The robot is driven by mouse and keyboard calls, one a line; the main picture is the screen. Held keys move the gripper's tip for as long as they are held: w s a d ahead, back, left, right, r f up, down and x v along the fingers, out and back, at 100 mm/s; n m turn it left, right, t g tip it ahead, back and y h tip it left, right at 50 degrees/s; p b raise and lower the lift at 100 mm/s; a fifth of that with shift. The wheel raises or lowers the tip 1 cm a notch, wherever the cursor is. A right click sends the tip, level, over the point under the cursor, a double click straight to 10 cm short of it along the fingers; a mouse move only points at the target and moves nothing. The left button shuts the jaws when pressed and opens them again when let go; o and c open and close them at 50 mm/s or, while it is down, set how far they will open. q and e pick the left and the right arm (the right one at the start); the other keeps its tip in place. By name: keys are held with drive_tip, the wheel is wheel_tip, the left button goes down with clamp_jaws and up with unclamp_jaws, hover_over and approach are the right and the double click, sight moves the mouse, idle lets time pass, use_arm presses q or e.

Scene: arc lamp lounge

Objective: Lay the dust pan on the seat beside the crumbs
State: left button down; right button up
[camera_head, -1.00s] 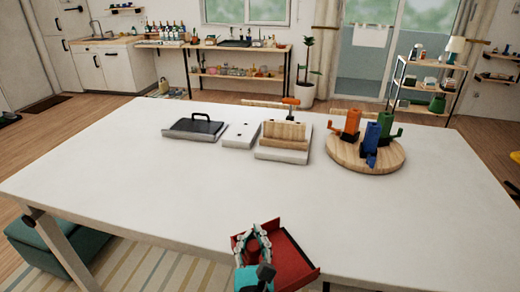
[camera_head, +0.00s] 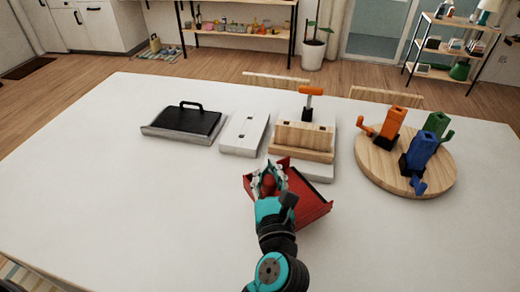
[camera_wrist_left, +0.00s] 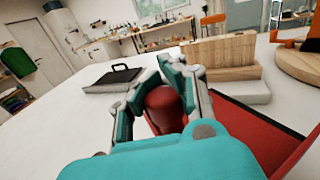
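The red dust pan (camera_head: 310,205) is over the white table, in front of the wooden block. My left gripper (camera_head: 268,180) is shut around its rounded red handle. In the left wrist view the handle (camera_wrist_left: 163,108) sits between both fingers, and the red pan (camera_wrist_left: 250,135) spreads to the right. I cannot tell whether the pan touches the tabletop. No crumbs show in these views. Wooden chair-back rails (camera_head: 387,97) show behind the table's far edge, but their seats are hidden. My right gripper is not in view.
On the white table (camera_head: 130,225) stand a black-lidded tray (camera_head: 183,121), a white plate (camera_head: 243,133), a slotted wooden block (camera_head: 303,138) with an orange-handled tool (camera_head: 310,98), and a round board (camera_head: 400,175) with orange, blue and green holders. The table's left front is clear.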

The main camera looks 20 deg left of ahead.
use_arm(q)
drive_tip(key=a+f+p, duration=0.1)
drive_tip(key=a+f, duration=0.1)
drive_tip(key=a, duration=0.5)
drive_tip(key=w+a+f+p, duration=0.1)
drive_tip(key=a+f, duration=0.1)
drive_tip(key=a, duration=0.6)
drive_tip(key=shift+w+a+f, duration=0.3)
drive_tip(key=shift+f, duration=0.05)
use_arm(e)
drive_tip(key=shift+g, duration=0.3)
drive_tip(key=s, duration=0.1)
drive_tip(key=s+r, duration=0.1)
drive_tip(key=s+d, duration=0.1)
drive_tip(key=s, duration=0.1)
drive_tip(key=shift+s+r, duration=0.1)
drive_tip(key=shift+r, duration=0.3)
use_arm(q)
drive_tip(key=shift+f, duration=0.1)
drive_tip(key=c, duration=1.9)
unclamp_jaws()
drive_tip(key=o, duration=0.6)
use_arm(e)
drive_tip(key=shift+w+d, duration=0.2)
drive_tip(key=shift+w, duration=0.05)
